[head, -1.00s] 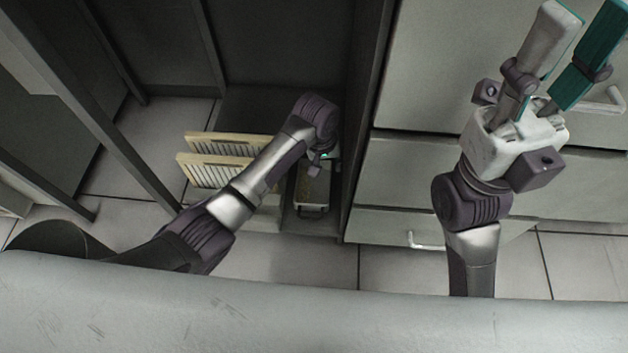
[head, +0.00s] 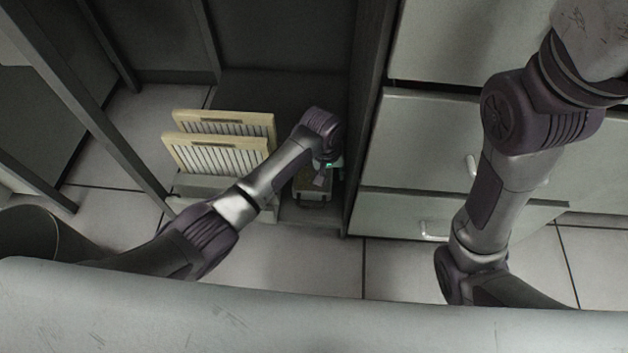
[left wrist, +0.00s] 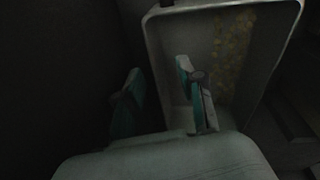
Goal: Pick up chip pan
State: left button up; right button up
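The chip pan (left wrist: 235,100) is a pale open tray with yellowish chips along its inner right part in the left wrist view. In the head view its end with a small handle (head: 311,192) shows low in the dark bay. My left gripper (left wrist: 161,97) has its teal-padded fingers apart, one outside the pan's left wall and one inside it. I cannot tell if either finger touches the wall. In the head view my left wrist hides most of this gripper. Only the pale base of my right gripper (head: 592,38) shows at the top right; its fingers are out of frame.
Two cream slatted racks (head: 217,155) stand left of the pan, close to my left forearm. A dark upright panel (head: 372,115) bounds the bay on the right. Pale drawers (head: 440,140) with handles stand beyond it. Tiled floor (head: 290,262) is clear in front.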

pick_arm(q)
jog(key=shift+f, duration=0.2)
grip_shut()
dwell(0.5)
